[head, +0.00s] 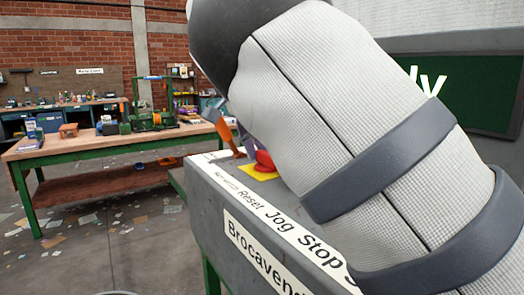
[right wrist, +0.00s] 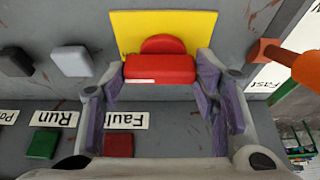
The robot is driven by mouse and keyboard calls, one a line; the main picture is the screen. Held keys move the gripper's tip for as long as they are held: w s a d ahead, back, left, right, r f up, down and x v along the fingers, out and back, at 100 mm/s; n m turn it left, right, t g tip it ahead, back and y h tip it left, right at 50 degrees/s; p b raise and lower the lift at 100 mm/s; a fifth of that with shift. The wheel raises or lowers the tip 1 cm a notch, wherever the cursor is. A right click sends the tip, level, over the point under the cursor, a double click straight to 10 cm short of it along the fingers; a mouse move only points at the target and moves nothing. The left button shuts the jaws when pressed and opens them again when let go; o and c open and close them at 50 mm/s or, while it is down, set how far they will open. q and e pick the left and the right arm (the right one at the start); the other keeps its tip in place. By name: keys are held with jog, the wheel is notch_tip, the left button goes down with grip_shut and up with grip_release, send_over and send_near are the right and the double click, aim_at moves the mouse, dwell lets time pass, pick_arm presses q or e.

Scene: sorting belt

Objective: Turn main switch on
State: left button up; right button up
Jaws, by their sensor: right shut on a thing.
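The main switch, a red handle (right wrist: 160,69) on a yellow plate (right wrist: 193,22), sits on the grey control panel in the right wrist view. My right gripper (right wrist: 158,78) is shut on the red handle, with one purple-padded finger on each side of it. In the head view the red switch (head: 264,160) and yellow plate (head: 262,174) show only partly. My right arm hides the rest of them and most of the gripper. My left gripper is in neither view.
An orange lever (right wrist: 298,65) stands close beside the gripper, near the "Fast" label. A green button (right wrist: 43,144), a red button (right wrist: 118,145) and grey knobs (right wrist: 72,62) are on the panel. A green-framed workbench (head: 95,146) stands at the back left.

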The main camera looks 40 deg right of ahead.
dwell(0.4)
jog(key=o, duration=1.2)
jog(key=shift+c, duration=0.2)
jog(key=v, duration=0.7)
jog(key=shift+r, duration=0.25)
